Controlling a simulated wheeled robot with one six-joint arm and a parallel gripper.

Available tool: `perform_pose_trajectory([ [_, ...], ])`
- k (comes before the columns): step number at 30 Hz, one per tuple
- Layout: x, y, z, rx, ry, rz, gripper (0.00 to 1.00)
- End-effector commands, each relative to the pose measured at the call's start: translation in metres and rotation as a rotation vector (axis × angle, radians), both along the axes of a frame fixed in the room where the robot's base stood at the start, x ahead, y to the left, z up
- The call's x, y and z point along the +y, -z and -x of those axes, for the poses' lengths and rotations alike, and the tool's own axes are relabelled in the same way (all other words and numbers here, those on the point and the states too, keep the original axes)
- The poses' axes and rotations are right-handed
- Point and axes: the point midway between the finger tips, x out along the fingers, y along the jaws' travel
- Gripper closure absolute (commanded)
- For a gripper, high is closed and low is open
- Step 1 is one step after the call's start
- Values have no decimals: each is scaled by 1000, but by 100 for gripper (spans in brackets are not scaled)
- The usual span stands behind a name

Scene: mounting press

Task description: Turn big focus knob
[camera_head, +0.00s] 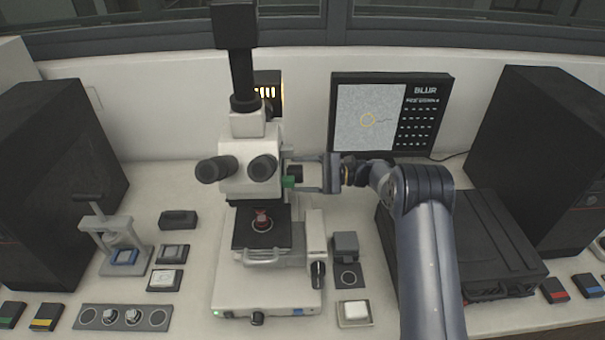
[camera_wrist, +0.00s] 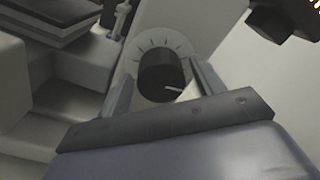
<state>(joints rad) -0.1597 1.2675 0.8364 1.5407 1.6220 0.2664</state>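A white microscope (camera_head: 268,285) stands upright on the counter. A black round knob (camera_wrist: 160,74) with a white pointer line sits on a pale plate with tick marks in the wrist view. In the head view a dark knob (camera_head: 296,172) shows on the right side of the microscope, at my gripper (camera_head: 306,174). My gripper's two fingers (camera_wrist: 164,84) flank the knob, one on each side, with small gaps apparent, so it looks open. Another black knob (camera_head: 318,268) is low on the microscope's right front.
The monitor (camera_head: 372,118) reads "BLUR". A black box (camera_head: 480,240) stands on the right under my arm, and tall black cabinets (camera_head: 535,150) stand at both sides. A hand press (camera_head: 112,240) and small trays sit at the left.

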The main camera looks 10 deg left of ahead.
Motion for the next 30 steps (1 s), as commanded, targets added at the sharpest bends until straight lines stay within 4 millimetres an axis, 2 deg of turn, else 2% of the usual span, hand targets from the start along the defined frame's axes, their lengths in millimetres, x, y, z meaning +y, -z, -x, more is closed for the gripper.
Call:
perform_pose_trajectory([
  [2, 0, 0, 0, 0, 0, 0, 43],
  [14, 0, 0, 0, 0, 0, 0, 76],
  [20, 0, 3, 0, -18, 0, -4, 77],
  [30, 0, 7, 0, -165, 1, -43, 77],
])
